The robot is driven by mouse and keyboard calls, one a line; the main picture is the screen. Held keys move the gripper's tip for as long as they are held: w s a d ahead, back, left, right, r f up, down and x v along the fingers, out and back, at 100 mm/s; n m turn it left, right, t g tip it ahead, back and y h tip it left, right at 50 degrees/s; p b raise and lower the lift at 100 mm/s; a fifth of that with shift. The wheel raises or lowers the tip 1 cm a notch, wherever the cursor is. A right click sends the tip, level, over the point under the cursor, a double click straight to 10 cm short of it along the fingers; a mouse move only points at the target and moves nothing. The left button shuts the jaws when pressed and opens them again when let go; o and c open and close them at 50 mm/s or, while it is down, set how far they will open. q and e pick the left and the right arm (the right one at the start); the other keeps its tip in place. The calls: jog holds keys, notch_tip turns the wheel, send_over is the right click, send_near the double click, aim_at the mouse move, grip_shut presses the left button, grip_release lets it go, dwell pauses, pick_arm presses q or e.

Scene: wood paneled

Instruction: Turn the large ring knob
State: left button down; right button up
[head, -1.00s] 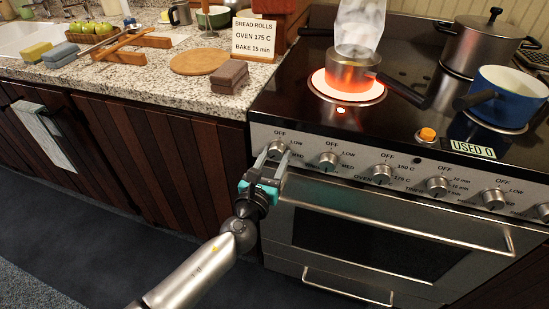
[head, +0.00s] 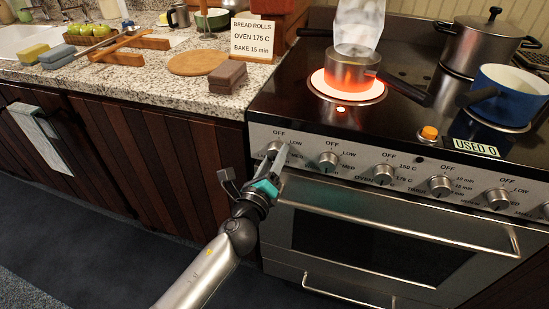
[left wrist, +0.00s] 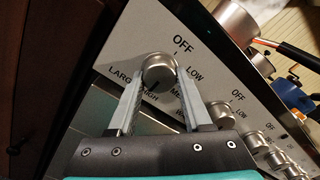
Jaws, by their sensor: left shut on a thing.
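The large ring knob (head: 275,149) is the leftmost round metal knob on the stove's front panel. In the left wrist view the knob (left wrist: 159,70) has OFF, LOW, MED and HIGH printed around it, with LARGE beside it. A dark mark on its lower edge points roughly between MED and HIGH. My left gripper (head: 279,158) is shut on this knob; in the wrist view its two fingers (left wrist: 157,78) lie on opposite sides of it. My right gripper is not in view.
More knobs (head: 328,160) run along the panel to the right. A small pot (head: 352,70) stands on a glowing burner (head: 322,84). A blue pot (head: 510,97) stands at the right. The oven handle (head: 400,218) sticks out below the panel. The floor in front is clear.

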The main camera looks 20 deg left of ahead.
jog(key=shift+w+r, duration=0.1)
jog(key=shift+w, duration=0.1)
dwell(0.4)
pick_arm(q)
jog(key=shift+c, duration=1.6)
grip_release()
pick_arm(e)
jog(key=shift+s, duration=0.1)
pick_arm(q)
jog(key=shift+s, duration=0.1)
jog(key=s+b, duration=0.2)
jog(key=s, duration=1.3)
jog(key=shift+a, duration=0.25)
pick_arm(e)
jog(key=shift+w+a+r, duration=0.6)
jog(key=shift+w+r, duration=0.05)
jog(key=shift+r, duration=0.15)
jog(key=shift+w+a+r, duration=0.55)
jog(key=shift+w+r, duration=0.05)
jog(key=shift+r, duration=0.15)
